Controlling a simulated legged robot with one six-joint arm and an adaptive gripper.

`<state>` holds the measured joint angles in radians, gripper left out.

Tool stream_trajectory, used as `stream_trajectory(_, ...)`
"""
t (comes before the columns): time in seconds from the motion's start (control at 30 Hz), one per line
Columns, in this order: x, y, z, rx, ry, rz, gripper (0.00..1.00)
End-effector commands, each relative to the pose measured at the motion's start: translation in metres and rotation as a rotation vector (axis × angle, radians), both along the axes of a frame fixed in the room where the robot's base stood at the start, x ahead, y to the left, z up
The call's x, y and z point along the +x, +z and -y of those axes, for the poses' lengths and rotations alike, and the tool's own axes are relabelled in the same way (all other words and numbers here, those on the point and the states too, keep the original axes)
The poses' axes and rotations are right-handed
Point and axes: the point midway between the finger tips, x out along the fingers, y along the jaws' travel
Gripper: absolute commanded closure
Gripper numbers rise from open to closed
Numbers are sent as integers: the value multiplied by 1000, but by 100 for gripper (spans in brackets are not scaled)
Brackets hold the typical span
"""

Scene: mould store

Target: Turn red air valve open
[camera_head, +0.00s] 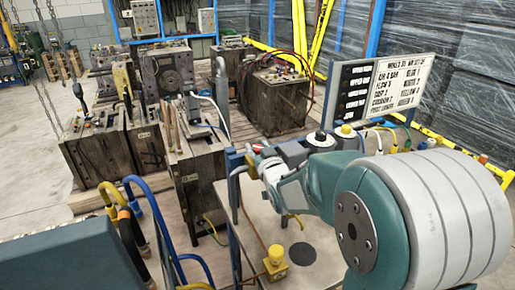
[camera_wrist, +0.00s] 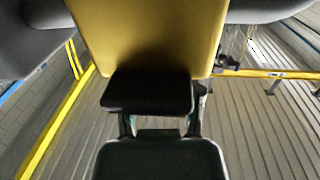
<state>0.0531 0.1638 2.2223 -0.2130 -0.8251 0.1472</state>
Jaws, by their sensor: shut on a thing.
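My gripper (camera_head: 262,160) reaches out to the left from my teal and grey arm, above the pale table plate. A small red part (camera_head: 257,147), which looks like the red air valve, shows at its fingertips. The gripper is shut on it, and the fingers hide most of it. Its turn angle cannot be told. In the wrist view, a large yellow piece (camera_wrist: 148,35) fills the top middle, just beyond my dark gripper (camera_wrist: 148,92). No red shows there.
Black-topped (camera_head: 320,138) and yellow-topped (camera_head: 345,131) knobs stand close behind my arm. A sign board (camera_head: 378,88) rises behind them. A yellow fitting (camera_head: 275,262) is on the table's front. Blue hoses (camera_head: 160,215) hang to the left. Heavy mould blocks (camera_head: 275,100) stand farther back.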

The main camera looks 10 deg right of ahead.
Motion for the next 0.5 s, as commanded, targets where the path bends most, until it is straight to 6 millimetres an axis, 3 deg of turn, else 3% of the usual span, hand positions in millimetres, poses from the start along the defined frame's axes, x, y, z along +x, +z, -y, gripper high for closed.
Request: stream_trajectory(0.5, 1, -1, 2, 1, 350, 0, 100)
